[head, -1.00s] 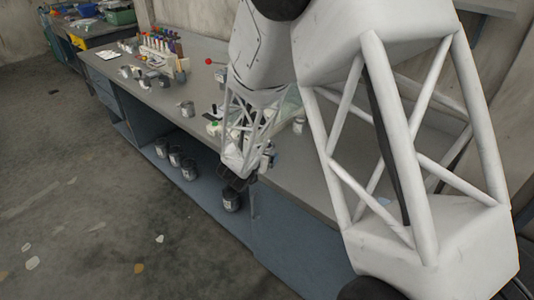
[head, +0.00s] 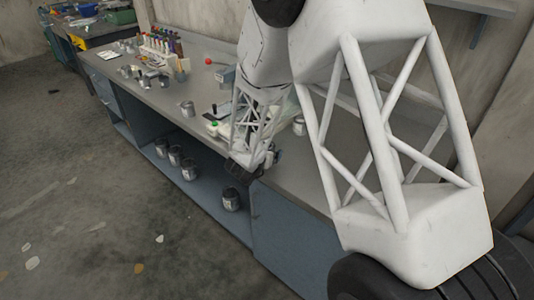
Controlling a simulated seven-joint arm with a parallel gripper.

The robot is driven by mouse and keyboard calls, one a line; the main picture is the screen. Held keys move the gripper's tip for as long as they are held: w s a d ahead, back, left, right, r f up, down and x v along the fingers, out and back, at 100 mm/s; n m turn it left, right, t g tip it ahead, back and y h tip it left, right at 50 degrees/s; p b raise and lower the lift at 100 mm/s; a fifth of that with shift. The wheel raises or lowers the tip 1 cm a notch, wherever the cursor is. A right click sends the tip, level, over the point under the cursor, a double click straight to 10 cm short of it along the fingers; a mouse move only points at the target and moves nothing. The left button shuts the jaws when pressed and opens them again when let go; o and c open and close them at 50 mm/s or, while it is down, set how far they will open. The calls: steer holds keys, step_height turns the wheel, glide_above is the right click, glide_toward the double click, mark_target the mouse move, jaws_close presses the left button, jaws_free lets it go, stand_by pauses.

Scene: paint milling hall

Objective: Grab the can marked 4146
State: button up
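Several dark cans with pale labels stand on the lower shelf: one near my arm (head: 231,201), and others further left, at the near end of their row (head: 189,171), in its middle (head: 175,157) and at its far end (head: 161,149). A grey can (head: 188,109) stands on the bench top. The numbers are too small to read, so I cannot tell which can is 4146. My gripper (head: 246,177) is at the bench's front edge, above and slightly right of the nearest shelf can. Its fingers are dark and unclear, and I cannot see whether they hold anything.
The grey bench top (head: 165,95) holds small containers, a bottle rack (head: 158,45) and a white-and-green item (head: 213,128) near my arm. A blue cabinet front (head: 285,235) closes the right side of the shelf. The floor at left is mostly clear.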

steer(key=c, duration=1.1)
steer(key=shift+r, duration=0.1)
step_height(320, 180, up, 28)
steer(key=shift+f, duration=0.1)
stand_by(0.8)
